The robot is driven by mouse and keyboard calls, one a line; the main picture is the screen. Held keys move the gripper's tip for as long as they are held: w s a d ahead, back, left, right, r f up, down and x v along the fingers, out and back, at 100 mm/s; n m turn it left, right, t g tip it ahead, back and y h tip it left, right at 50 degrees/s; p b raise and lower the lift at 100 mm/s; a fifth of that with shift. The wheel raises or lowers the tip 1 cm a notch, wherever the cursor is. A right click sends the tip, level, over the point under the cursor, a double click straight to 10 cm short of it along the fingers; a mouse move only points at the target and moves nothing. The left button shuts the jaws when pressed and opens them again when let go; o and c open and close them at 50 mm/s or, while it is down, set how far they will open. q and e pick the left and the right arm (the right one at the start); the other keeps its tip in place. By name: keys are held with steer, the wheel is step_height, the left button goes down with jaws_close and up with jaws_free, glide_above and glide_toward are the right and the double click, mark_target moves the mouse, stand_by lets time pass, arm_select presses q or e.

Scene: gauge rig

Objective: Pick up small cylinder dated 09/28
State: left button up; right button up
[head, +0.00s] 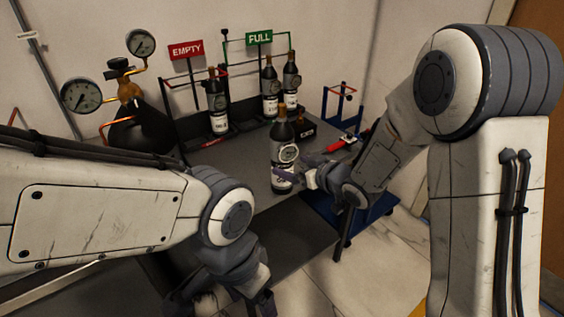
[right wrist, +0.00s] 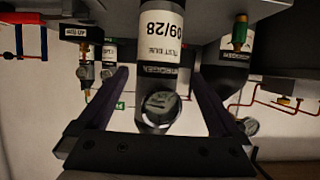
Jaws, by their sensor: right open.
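The small cylinder (head: 282,150), dark on top with a white label and a round gauge, stands upright on the grey bench (head: 240,157) near its front right. In the right wrist view, which is upside down, the cylinder (right wrist: 160,50) shows the date 09/28. My right gripper (head: 296,172) is open, with its fingers on either side of the cylinder's lower part. No grip on the cylinder shows. My left gripper (head: 230,290) is low in front of the bench, partly cut off by the frame, and its jaws are unclear.
One cylinder (head: 216,100) stands by the EMPTY sign (head: 186,50). Two more (head: 270,92) stand by the FULL sign (head: 259,38). A red-handled tool (head: 342,142) lies right of the dated cylinder. A large dark tank with gauges (head: 141,43) stands at the left.

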steer(key=x, duration=0.6)
steer(key=shift+w+d+r, duration=0.1)
jaws_close()
steer(key=shift+r, duration=0.2)
